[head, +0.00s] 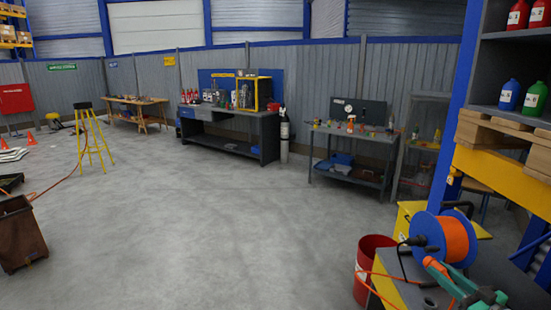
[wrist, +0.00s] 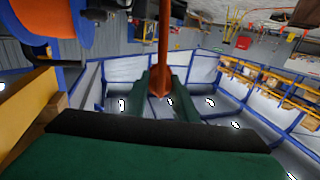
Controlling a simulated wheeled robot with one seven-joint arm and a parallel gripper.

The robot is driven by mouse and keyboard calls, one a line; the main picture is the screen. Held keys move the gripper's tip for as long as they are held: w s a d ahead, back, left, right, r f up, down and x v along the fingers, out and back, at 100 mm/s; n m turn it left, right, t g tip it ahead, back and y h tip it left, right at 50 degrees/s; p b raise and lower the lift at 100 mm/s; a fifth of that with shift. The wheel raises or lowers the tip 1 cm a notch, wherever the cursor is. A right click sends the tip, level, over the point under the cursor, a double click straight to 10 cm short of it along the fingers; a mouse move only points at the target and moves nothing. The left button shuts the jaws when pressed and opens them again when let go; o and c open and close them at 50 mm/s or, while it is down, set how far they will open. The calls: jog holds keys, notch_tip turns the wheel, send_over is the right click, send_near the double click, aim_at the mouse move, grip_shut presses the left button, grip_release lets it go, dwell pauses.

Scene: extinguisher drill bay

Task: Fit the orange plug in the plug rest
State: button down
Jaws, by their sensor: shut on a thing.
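The orange plug (wrist: 162,78) is held between the two green fingers of my gripper (wrist: 161,92) in the wrist view, and its orange shaft or cord runs up from it. My gripper (head: 466,286) also shows in the head view as green parts at the lower right, just below the cable reel. I cannot pick out the plug rest with certainty in either view.
A blue reel with orange cable (head: 455,238) stands on a grey-topped bench (head: 392,268), close to my gripper. A red bucket (head: 372,262) stands left of it. A shelf post (head: 463,100) rises behind. The floor at centre is clear.

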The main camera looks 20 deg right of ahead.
jog(key=shift+w+d+r, duration=0.1)
jog(key=shift+d+r, duration=0.25)
jog(key=shift+d, duration=0.25)
jog(key=shift+w+d+r, duration=0.15)
jog(key=shift+d+r, duration=0.15)
jog(key=shift+d, duration=0.35)
jog(key=shift+w+d+r, duration=0.1)
jog(key=shift+d+r, duration=0.25)
jog(key=shift+d, duration=0.25)
jog(key=w+d+r, duration=0.1)
jog(key=d+r, duration=0.3)
jog(key=d, duration=0.3)
jog(key=shift+w+d, duration=0.15)
jog(key=shift+w, duration=0.05)
